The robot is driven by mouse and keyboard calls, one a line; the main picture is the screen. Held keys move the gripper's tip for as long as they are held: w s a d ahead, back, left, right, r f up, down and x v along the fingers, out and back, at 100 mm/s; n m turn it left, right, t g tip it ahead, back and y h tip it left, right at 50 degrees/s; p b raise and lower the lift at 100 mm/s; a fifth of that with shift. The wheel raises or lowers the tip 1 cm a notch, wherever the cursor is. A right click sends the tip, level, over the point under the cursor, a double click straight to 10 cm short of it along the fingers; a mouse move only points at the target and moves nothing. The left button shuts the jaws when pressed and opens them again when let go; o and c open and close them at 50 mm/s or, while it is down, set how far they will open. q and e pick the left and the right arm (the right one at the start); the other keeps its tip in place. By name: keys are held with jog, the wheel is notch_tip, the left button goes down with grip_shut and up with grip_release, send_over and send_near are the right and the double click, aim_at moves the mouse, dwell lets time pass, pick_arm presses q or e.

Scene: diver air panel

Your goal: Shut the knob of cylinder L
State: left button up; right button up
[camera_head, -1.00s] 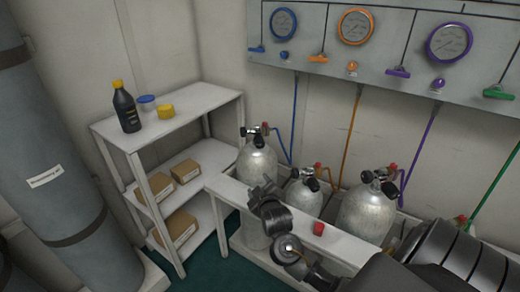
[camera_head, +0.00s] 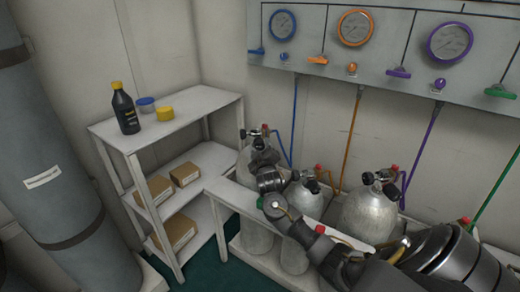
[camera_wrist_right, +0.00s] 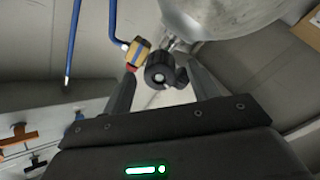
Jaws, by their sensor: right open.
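The leftmost silver cylinder (camera_head: 256,235), with a blue hose at its valve, stands behind a white rail. No letter is readable on it. Its black round knob (camera_wrist_right: 160,76) is in the right wrist view, between the fingers of my right gripper (camera_wrist_right: 160,70). The gripper is open, with a finger on each side of the knob; contact cannot be told. In the head view my right gripper (camera_head: 260,156) is at this cylinder's neck and hides part of its valve. My left gripper is not in view.
Two more silver cylinders, a middle one (camera_head: 307,202) and a right one (camera_head: 366,216), stand close by. The white rail (camera_head: 232,196) runs in front. A gauge panel (camera_head: 400,45) hangs behind. A shelf (camera_head: 190,116) with a black bottle (camera_head: 125,110) is at left.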

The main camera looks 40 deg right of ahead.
jog(key=shift+x, duration=0.75)
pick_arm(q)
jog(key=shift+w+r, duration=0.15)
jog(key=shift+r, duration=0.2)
pick_arm(e)
jog(key=shift+w, duration=0.1)
jog(key=c, duration=1)
